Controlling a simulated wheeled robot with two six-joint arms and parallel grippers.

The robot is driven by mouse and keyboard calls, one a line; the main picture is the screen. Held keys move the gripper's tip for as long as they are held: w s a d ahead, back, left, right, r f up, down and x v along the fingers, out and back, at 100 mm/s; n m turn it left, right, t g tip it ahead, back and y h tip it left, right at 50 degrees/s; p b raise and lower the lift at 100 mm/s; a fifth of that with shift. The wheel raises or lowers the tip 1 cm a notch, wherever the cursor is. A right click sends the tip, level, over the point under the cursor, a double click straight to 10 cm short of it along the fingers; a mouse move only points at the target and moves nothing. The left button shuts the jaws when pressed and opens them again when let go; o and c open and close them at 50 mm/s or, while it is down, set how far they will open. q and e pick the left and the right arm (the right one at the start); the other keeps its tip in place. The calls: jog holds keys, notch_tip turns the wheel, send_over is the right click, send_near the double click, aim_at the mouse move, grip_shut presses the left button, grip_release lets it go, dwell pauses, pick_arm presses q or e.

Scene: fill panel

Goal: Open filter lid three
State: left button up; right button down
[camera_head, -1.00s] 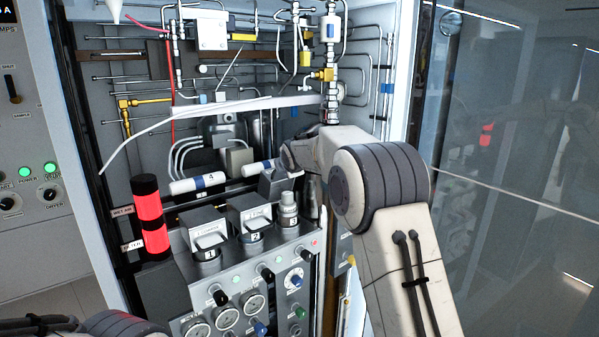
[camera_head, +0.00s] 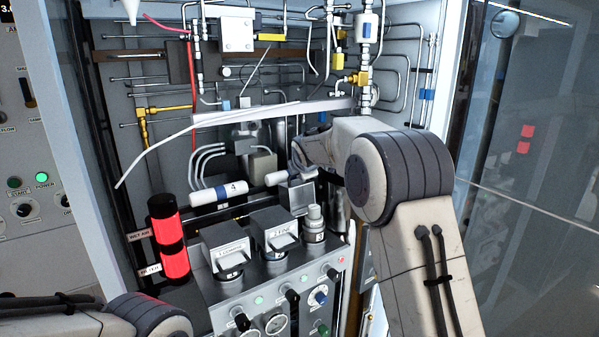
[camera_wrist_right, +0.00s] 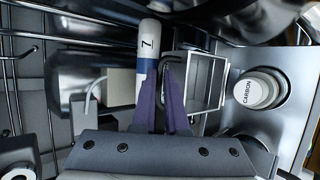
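The third filter lid (camera_head: 297,196) stands raised behind its filter, a white-capped cylinder (camera_head: 314,222). In the right wrist view the lid is an upright, open square frame (camera_wrist_right: 222,82), with the filter cap marked CARBON (camera_wrist_right: 254,91) beside it at right. My right gripper (camera_wrist_right: 163,72) has its two purple fingers close together, just left of the lid frame; I cannot tell whether they touch it. Nothing clearly sits between the fingers. In the head view my right forearm hides most of that gripper. My left arm shows at lower left, its gripper out of frame.
Filter lids one (camera_head: 226,243) and two (camera_head: 274,228) are down on the panel. A white cylinder marked 4 (camera_head: 218,194) lies behind them. Pipes (camera_head: 395,80) crowd the back wall; a glass door (camera_head: 530,190) stands at right.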

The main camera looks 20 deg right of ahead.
jog(key=shift+w+d+r, duration=0.25)
jog(key=shift+w+r, duration=0.05)
jog(key=shift+r, duration=0.4)
pick_arm(q)
jog(key=shift+w+d, duration=0.2)
jog(key=shift+d, duration=0.1)
pick_arm(e)
jog(key=shift+a, duration=0.15)
jog(key=c, duration=0.9)
grip_release()
jog(key=shift+w+a+f, duration=0.1)
jog(key=shift+w, duration=0.05)
jog(key=shift+c, duration=0.2)
jog(key=shift+f, duration=0.1)
jog(key=shift+f, duration=0.15)
pick_arm(q)
jog(key=shift+f, duration=0.1)
pick_arm(e)
jog(key=shift+s, duration=0.2)
